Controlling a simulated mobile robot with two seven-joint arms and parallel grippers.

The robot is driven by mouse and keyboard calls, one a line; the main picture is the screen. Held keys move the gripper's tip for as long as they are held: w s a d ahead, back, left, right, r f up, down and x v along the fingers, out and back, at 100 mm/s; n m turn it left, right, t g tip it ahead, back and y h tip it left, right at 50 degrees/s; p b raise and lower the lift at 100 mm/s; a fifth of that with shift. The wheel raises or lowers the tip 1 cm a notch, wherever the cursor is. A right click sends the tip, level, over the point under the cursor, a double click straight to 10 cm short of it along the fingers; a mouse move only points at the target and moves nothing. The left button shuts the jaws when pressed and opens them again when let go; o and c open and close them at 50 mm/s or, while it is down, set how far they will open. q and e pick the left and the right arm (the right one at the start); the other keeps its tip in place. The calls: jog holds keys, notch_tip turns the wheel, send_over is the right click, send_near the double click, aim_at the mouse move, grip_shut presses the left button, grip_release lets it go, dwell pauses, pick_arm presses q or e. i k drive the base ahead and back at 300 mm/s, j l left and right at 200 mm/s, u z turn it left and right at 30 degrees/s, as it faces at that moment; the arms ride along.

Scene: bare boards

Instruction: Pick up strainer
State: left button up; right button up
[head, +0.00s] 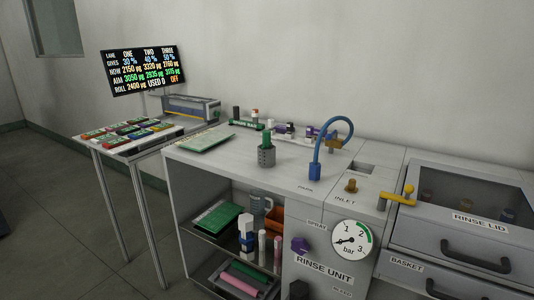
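No thing in the head view is clearly labelled as the strainer. A grey perforated cup (266,157) stands upright on the worktop and may be it, but I cannot tell for sure. A green upright piece (266,138) sticks up from its top. Neither of my grippers is in view.
The worktop (220,160) also bears a green board (206,141), a blue hose (324,130) and a brass fitting (351,186). Shelves below hold boards, bottles and an orange bin (271,218). A side table (120,152) holds coloured boards. A lidded rinse basin (470,205) is at right.

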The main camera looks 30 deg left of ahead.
aim_at(266, 152)
jog(key=i+j, duration=0.15)
jog(key=j, duration=0.25)
jog(key=i+j, duration=0.1)
jog(key=j, duration=0.3)
jog(key=i+j, duration=0.15)
jog(key=j, duration=0.2)
jog(key=i+j, duration=0.1)
jog(key=j, duration=0.3)
jog(key=i+j, duration=0.15)
jog(key=j, duration=0.25)
jog(key=i+j, duration=0.1)
jog(key=j, duration=0.3)
